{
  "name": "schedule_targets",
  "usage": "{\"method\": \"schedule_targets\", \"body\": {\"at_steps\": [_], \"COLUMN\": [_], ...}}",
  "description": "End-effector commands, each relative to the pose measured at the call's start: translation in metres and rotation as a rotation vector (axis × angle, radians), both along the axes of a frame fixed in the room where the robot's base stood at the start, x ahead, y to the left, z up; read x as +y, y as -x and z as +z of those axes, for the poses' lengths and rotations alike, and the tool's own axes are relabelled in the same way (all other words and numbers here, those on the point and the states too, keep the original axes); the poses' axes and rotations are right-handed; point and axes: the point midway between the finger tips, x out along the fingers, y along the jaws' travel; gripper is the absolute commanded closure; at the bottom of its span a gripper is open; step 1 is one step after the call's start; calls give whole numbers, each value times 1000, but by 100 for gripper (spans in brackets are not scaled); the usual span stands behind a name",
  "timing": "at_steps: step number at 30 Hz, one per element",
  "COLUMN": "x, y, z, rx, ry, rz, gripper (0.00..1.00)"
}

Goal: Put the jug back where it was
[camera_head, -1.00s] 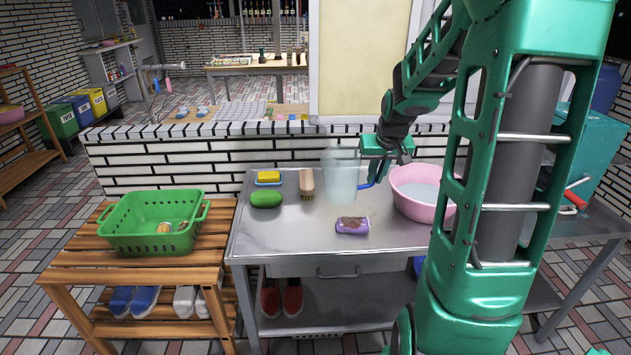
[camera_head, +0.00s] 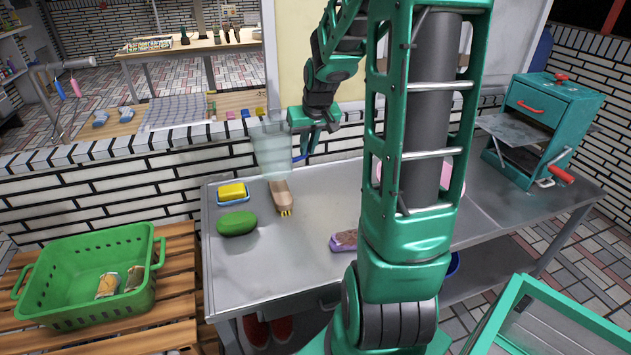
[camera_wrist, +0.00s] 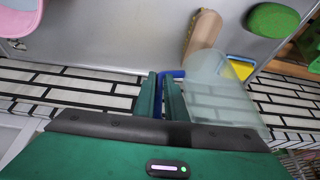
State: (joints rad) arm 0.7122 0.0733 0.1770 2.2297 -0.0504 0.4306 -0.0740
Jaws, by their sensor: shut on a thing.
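The jug (camera_head: 272,150) is a translucent, pale cup with a blue handle. It is upright above the back edge of the metal table (camera_head: 300,262), in front of the brick wall. My gripper (camera_head: 303,148) is to the right of the jug and shut on its blue handle. In the wrist view the fingers (camera_wrist: 161,95) close around the blue handle (camera_wrist: 172,75), with the clear jug body (camera_wrist: 222,88) to the right. The gap between the jug's bottom and the table is hard to judge.
On the table are a brush (camera_head: 281,196), a yellow sponge in a dish (camera_head: 232,192), a green soap-like oval (camera_head: 237,223) and a purple packet (camera_head: 344,240). A pink basin (camera_wrist: 18,22) is partly hidden by my arm. A green basket (camera_head: 90,278) stands left. A teal machine (camera_head: 545,115) stands right.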

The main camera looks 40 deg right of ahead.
Motion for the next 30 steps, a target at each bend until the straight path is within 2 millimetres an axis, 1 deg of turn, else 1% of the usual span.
{"method": "schedule_targets", "body": {"at_steps": [1, 12, 15, 18, 22, 27, 30], "x": [-8, -77, -91, -100, -104, -103, -104], "y": [5, 34, 40, 44, 47, 47, 47], "z": [-5, -49, -58, -63, -68, -92, -102], "rx": [2, 3, 1, 2, 2, 3, 2], "ry": [-2, -3, -3, -2, -2, -5, -2], "rz": [-7, -11, -11, -9, -10, -10, -10], "gripper": [100, 100, 100, 100, 100, 100, 100]}}
